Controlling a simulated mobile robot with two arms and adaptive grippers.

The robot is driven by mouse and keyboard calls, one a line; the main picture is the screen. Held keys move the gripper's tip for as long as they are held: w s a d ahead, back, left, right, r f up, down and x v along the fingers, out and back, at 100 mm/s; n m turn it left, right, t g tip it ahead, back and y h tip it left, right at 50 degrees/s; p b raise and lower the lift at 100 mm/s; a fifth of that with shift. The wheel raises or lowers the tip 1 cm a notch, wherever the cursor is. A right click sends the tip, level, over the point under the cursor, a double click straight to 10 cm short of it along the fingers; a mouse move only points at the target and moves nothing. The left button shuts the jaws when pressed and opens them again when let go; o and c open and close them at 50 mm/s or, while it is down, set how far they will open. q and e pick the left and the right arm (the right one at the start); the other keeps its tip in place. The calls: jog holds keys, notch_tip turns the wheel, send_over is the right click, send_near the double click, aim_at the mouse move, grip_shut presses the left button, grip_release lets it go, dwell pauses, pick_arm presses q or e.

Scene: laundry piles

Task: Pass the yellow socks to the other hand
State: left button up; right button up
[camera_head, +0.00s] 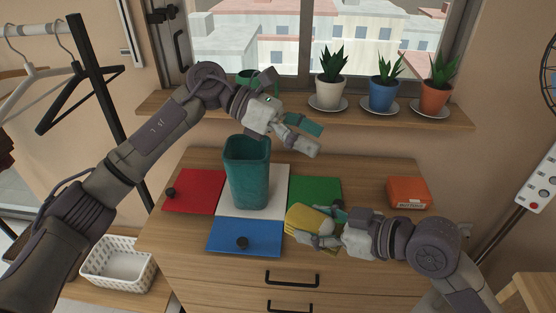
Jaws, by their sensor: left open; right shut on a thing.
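The yellow socks (308,220) are a folded bundle near the middle of the dresser top. My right gripper (327,227) is shut on them, its fingers around the bundle from the right. They are in front of the green mat, over or close to the yellow mat; I cannot tell whether they touch the surface. My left gripper (310,134) is open and empty, higher up and behind, above the back of the dresser near the window sill.
A teal bin (247,172) stands on a white mat (275,196). Red (200,190), blue (262,234) and green (316,187) mats surround it. Black round things (242,242) sit on the red and blue mats. An orange box (408,192) is at right. Potted plants (383,93) line the sill.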

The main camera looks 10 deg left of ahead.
aim_at(295, 208)
pick_arm(q)
jog(key=s+a+f+m+y, duration=0.35)
jog(key=a+m+y, duration=0.25)
jog(key=y, duration=0.3)
jog(key=shift+m+y, duration=0.3)
jog(key=shift+y, duration=0.1)
jog(key=x, duration=1.2)
jog(key=shift+w+d, duration=0.1)
